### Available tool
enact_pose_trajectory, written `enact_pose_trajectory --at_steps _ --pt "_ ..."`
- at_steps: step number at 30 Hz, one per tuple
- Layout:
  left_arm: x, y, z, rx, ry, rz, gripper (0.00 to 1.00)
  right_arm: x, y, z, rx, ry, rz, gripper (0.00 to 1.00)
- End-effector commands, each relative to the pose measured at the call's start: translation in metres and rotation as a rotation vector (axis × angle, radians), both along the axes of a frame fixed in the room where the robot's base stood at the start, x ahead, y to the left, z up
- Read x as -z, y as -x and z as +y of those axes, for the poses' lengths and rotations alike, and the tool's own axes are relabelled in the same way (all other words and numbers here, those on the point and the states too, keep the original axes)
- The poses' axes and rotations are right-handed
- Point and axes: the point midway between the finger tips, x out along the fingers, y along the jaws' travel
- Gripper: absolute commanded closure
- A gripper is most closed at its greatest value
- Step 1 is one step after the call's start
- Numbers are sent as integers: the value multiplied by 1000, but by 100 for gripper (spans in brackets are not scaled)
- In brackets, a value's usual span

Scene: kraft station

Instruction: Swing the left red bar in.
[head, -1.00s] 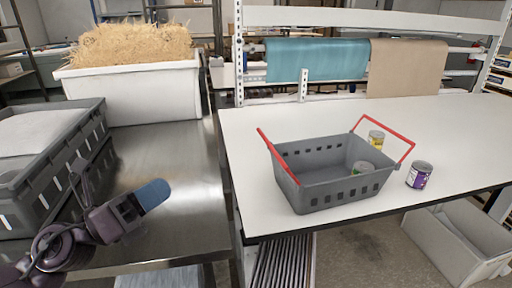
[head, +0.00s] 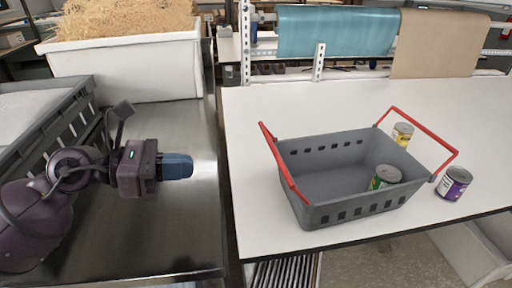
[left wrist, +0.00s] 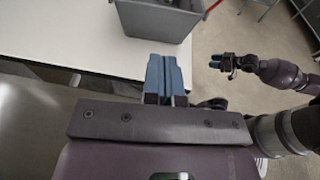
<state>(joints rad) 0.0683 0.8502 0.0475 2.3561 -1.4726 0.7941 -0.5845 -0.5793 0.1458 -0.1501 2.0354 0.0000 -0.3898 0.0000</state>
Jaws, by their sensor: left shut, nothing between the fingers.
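The grey basket (head: 362,212) stands on the white table, and its near wall also shows at the top of the left wrist view (left wrist: 160,20). The left red bar (head: 284,168) leans outward over the basket's left end. The right red bar (head: 425,136) tilts out past the right end. My left gripper (head: 190,166) is shut and empty, left of the basket over the steel counter, apart from the left bar. Its blue fingers (left wrist: 165,66) lie together in the left wrist view. My right gripper (left wrist: 220,62) shows small there, over the floor; its jaw state is unclear.
A green can (head: 385,178) is inside the basket. A yellow can (head: 402,134) stands behind it and a purple can (head: 453,184) to its right. A grey crate (head: 60,110) and a white straw-filled bin (head: 130,75) stand on the steel counter (head: 185,235).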

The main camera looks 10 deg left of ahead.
Motion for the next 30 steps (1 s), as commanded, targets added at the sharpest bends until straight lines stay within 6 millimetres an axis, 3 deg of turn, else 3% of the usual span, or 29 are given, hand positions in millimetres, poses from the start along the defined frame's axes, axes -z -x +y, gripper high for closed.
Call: enact_pose_trajectory --at_steps 11,26,30 --pt "1 -7 -14 1 5 -1 100 -2 0 0 1 1 -1 57" --pt "15 -46 -90 2 6 -2 100 -9 0 0 3 0 -6 57" --pt "2 -53 -104 1 4 -4 100 -11 1 -1 5 0 -5 57"
